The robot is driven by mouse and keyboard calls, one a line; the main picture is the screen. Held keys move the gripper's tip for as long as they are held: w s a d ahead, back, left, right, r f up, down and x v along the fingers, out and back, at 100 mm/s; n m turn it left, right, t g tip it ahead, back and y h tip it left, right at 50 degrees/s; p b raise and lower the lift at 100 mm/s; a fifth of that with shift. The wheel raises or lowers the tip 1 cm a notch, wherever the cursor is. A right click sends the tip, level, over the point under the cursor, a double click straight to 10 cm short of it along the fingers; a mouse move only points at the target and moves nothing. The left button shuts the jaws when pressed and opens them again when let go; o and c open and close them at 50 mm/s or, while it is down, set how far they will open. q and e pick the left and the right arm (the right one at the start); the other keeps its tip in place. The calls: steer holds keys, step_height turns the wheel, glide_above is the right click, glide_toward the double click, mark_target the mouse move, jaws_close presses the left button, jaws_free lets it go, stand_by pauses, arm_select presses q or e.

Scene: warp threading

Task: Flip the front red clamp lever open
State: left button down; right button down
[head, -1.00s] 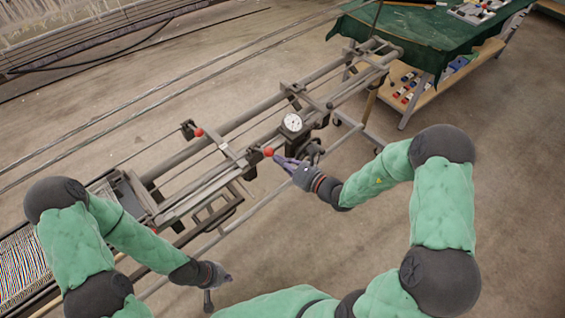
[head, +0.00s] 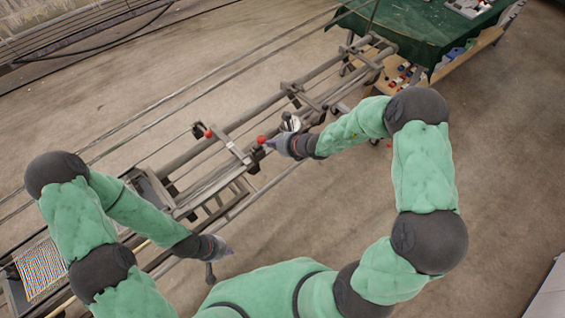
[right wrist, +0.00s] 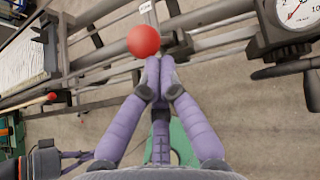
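The front red clamp lever's round red knob (head: 262,139) stands on the near side of the frame in the head view, and appears large in the right wrist view (right wrist: 143,41). My right gripper (head: 271,143) is right beside it. In the right wrist view, its purple fingers (right wrist: 158,68) are drawn together, tips just below the knob; contact cannot be told. The knob is not between them. A second red knob (head: 208,134) sits on the far side. My left gripper (head: 229,251) hangs near the frame's front edge, away from both knobs; its fingers are too small to read.
A dial gauge (right wrist: 298,12) with a dark bar stands right of the knob in the right wrist view. Long metal rails (head: 323,69) run diagonally across the head view. A green-covered table (head: 425,30) stands at the back right. Striped warp threads (head: 42,268) lie at lower left.

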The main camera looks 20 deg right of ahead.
steer(key=shift+w+a+r+g+h+p, duration=0.35)
steer(key=shift+w+p, duration=0.3)
steer(key=shift+p, duration=0.45)
steer(key=shift+w+a+r+g+h+p, duration=0.1)
steer(key=shift+w+a+r+g+p, duration=0.35)
steer(key=shift+p, duration=0.7)
steer(key=shift+w+a+r+g+h+p, duration=0.15)
steer(key=shift+w+r+g+h+p, duration=0.25)
steer(key=shift+w+p, duration=0.6)
steer(key=shift+w+a+p, duration=0.35)
steer(key=shift+w+p, duration=0.35)
steer(key=shift+p, duration=0.1)
steer(key=shift+r, duration=0.1)
steer(key=p+v, duration=0.3)
steer(key=v, duration=0.9)
steer(key=shift+d+r+p, duration=0.25)
steer(key=shift+d+p, duration=0.15)
steer(key=shift+d, duration=0.1)
